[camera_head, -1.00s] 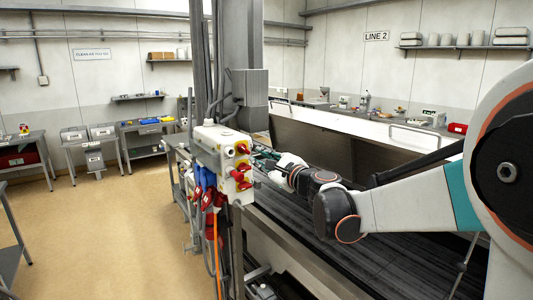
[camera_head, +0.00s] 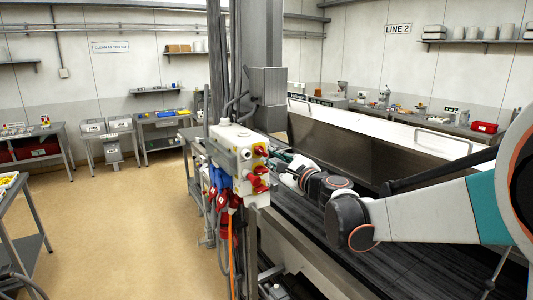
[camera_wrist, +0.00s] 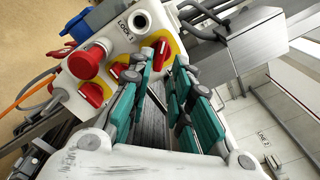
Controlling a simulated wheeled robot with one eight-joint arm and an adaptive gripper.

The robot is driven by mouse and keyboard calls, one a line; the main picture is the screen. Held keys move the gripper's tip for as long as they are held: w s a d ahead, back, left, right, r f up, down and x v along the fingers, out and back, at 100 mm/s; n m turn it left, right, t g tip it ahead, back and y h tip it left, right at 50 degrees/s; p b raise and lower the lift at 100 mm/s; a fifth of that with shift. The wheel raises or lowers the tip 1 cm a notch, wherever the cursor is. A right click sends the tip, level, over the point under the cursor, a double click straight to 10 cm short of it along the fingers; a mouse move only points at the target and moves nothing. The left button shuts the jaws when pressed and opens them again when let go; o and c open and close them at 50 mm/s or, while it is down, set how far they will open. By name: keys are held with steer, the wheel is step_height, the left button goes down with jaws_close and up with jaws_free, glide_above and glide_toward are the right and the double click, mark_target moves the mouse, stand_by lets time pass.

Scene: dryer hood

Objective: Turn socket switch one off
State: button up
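The light grey socket box (camera_head: 228,146) is on the grey column in the head view. It carries red rotary switches on yellow plates. In the wrist view these are a near switch (camera_wrist: 92,94), a middle switch (camera_wrist: 130,74) and a far switch (camera_wrist: 161,52). I cannot read which one is switch one. My gripper (camera_wrist: 163,66) has teal fingers spread apart with nothing held. Its tips are close to the far switch, which shows between them; I cannot tell whether they touch. The left finger partly covers the middle switch. In the head view my gripper (camera_head: 284,160) is right beside the box's switch face.
A red round knob (camera_wrist: 86,63) sticks out of the box. Blue and red plugs with cables (camera_head: 222,190) hang below it. A dark conveyor bed (camera_head: 310,225) runs beneath my arm. Open floor (camera_head: 120,220) lies to the left.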

mark_target(264, 153)
steer(key=x, duration=0.5)
steer(key=shift+w+a+p, duration=0.25)
steer(key=shift+p, duration=0.1)
jaws_close()
